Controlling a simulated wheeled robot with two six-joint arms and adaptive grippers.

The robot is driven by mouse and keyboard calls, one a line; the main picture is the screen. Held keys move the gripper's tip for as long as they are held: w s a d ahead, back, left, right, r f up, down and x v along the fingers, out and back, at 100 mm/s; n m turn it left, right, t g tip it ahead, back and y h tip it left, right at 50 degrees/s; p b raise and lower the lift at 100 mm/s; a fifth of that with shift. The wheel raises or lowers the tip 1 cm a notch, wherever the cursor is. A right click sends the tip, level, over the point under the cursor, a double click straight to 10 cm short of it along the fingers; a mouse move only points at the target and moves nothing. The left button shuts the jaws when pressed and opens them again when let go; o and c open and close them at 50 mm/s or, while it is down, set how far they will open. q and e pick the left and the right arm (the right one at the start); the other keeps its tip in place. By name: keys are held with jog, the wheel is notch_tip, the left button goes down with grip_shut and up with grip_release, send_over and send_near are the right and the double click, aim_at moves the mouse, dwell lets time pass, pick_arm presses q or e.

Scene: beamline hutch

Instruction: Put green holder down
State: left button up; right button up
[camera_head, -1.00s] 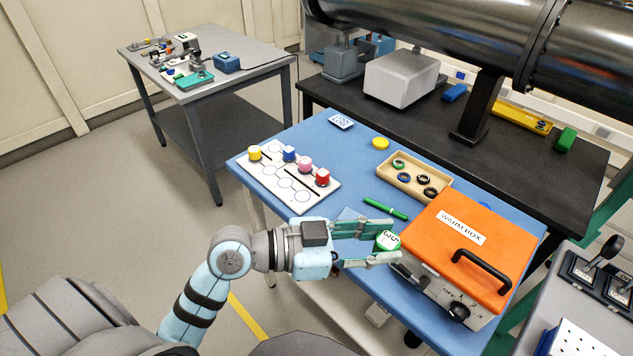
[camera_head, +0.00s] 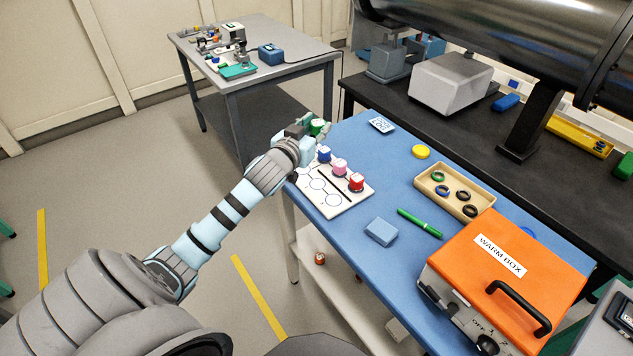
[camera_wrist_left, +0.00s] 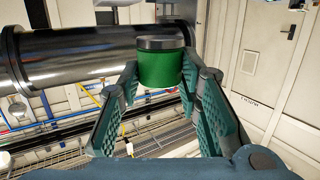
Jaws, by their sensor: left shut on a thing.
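My left gripper (camera_head: 312,130) is shut on the green holder (camera_head: 318,126), above the left end of the white board (camera_head: 346,199) on the blue table. In the left wrist view the green holder (camera_wrist_left: 161,65) is a short green cylinder with a grey end, between the fingertips (camera_wrist_left: 160,85). Empty printed circles show along the board's front. The arm hides the board's left end. My right gripper is not in view.
The orange warm box (camera_head: 510,268) stands at the table's right. A green pen (camera_head: 420,223), a blue block (camera_head: 381,231), a yellow disc (camera_head: 420,152) and a wooden tray (camera_head: 425,187) with several rings lie on the blue table (camera_head: 380,180). A grey table (camera_head: 290,70) stands behind left.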

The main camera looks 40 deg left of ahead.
aim_at(315, 187)
pick_arm(q)
jog(key=shift+o, duration=0.2)
notch_tip(315, 187, down, 17)
jog(key=b, duration=0.5)
jog(key=shift+s+d, duration=0.1)
jog(key=shift+c, duration=0.2)
jog(key=o, duration=1.2)
